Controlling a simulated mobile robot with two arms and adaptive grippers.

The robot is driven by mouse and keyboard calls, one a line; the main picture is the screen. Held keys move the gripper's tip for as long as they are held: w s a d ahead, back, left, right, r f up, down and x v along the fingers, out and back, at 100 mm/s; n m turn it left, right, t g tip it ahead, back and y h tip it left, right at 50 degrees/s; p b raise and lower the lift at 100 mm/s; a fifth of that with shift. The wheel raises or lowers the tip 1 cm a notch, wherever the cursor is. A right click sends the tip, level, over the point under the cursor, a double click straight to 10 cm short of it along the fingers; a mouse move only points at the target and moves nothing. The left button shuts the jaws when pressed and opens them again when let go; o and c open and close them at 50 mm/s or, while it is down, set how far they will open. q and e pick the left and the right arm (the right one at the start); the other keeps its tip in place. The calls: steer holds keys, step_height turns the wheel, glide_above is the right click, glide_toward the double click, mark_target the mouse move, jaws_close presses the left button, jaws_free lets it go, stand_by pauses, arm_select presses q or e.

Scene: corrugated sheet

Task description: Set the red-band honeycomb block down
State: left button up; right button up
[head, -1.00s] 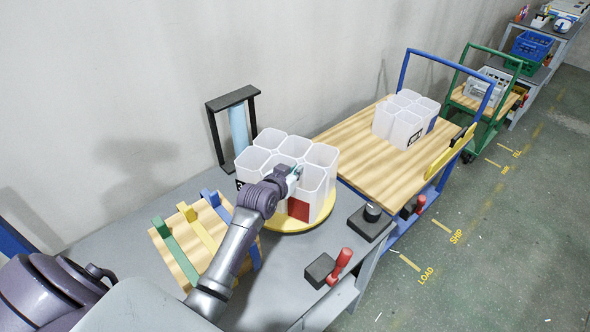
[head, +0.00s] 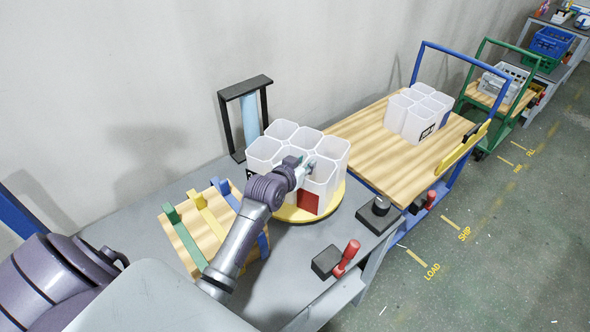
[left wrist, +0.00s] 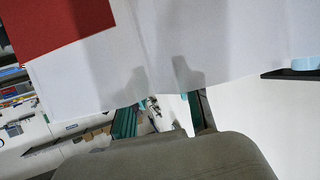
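The red-band honeycomb block (head: 262,171), a white cluster of open-topped cells with a red patch on its front, sits upright on the round yellow-edged turntable (head: 290,214) in the head view. My left gripper (head: 300,163) is at the block's near rim, its teal fingertips spread apart. In the left wrist view the block's white wall (left wrist: 90,75) and red patch fill the top. My left gripper (left wrist: 160,112) shows there with two separated fingers reaching to the wall's edge; whether they touch it I cannot tell. My right gripper is out of view.
A black frame with a light blue cylinder (head: 250,118) stands behind the block. A wooden rack with coloured bars (head: 200,234) lies to the left. A red-handled clamp (head: 346,257) and a black knob block (head: 379,212) lie in front. A cart (head: 365,143) carries another white block.

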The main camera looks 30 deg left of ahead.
arm_select(q)
steer(key=b+v, duration=0.1)
steer(key=v, duration=1)
steer(key=shift+s+f, duration=0.1)
